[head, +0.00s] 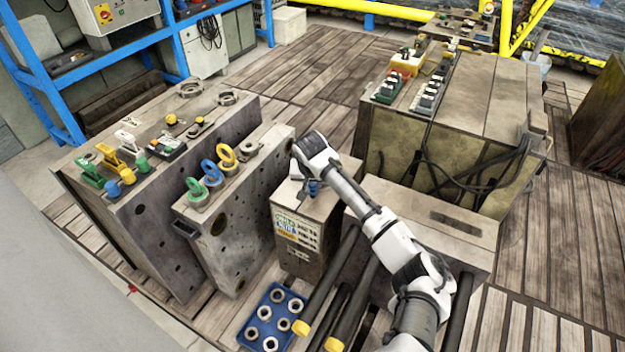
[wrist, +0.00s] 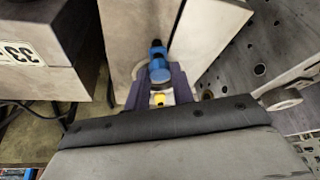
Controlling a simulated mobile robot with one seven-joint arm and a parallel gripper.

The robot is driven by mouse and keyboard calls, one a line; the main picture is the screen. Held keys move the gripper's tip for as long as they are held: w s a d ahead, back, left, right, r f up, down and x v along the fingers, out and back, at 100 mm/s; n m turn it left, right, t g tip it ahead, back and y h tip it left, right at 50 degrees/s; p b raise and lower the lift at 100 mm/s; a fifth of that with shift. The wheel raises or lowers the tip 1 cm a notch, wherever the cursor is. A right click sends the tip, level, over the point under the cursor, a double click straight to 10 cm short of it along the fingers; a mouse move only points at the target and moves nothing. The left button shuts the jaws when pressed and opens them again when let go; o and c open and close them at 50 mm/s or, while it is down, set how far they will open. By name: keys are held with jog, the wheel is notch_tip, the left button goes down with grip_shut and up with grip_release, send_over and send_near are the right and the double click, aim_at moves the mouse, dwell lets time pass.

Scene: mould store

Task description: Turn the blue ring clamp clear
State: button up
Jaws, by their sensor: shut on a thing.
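The blue ring clamp (wrist: 157,62) shows in the wrist view as a blue lever with a rounded near end and a pale round base under it, on top of a narrow grey block. My gripper (wrist: 158,82) is shut on it, with a dark purple-grey finger on each side. A small yellow tip shows between the fingers. The fingers and wrist hide most of the clamp in this view.
The narrow grey block (head: 290,240) stands between a perforated plate (head: 235,230) with green, blue and yellow rings on top and a larger block (head: 460,225) to the right. Dark bars and a blue tray (head: 253,325) of metal rings lie in front.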

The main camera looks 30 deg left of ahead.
jog(key=n+p, duration=0.2)
jog(key=p, duration=0.1)
jog(key=shift+d+r+n+g+y, duration=0.1)
jog(key=shift+n+g+y, duration=0.2)
jog(key=shift+g+y, duration=0.1)
jog(key=n, duration=0.2)
jog(key=n+g+y+p, duration=0.1)
jog(key=n, duration=0.1)
jog(key=shift+w+d+n, duration=0.1)
jog(key=shift+w+n, duration=0.1)
jog(key=shift+n, duration=0.1)
jog(key=n+g, duration=0.1)
jog(key=n, duration=0.1)
jog(key=n+g+b, duration=0.1)
jog(key=n, duration=0.1)
jog(key=shift+w+f+y, duration=0.2)
jog(key=shift+y, duration=0.1)
jog(key=shift+w+n+g+b, duration=0.1)
jog(key=shift+n+g+b, duration=0.4)
jog(key=shift+n, duration=0.75)
jog(key=shift+w+n+g+b, duration=0.1)
jog(key=shift+n+g+b, duration=0.35)
jog(key=shift+n, duration=0.8)
jog(key=shift+r, duration=0.1)
